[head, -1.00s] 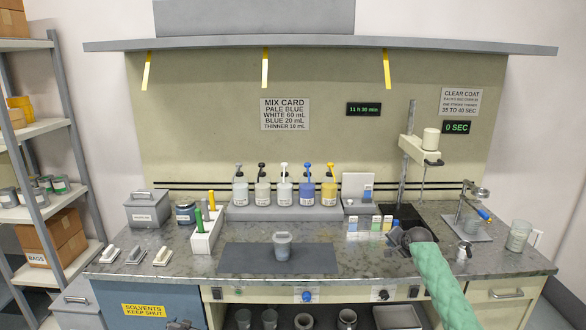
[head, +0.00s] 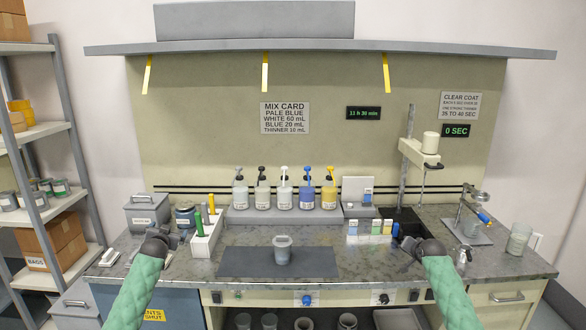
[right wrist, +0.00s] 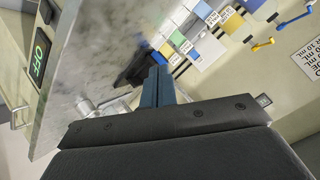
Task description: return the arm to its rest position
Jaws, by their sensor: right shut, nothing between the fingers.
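My right gripper (head: 402,243) is over the right part of the bench, close to the row of small coloured blocks. In the right wrist view its blue fingers (right wrist: 158,86) are together with nothing between them. A grey cup (head: 282,251) stands upright on the dark mat (head: 240,262), between the two grippers and apart from both.
Several pump bottles (head: 284,193) stand on a grey step behind the mat. The coloured blocks (head: 375,228) and a dark pad with a stand (head: 407,222) are near my right gripper. A glass jar (head: 518,238) stands at far right. The white rack (head: 206,238) is near my left gripper.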

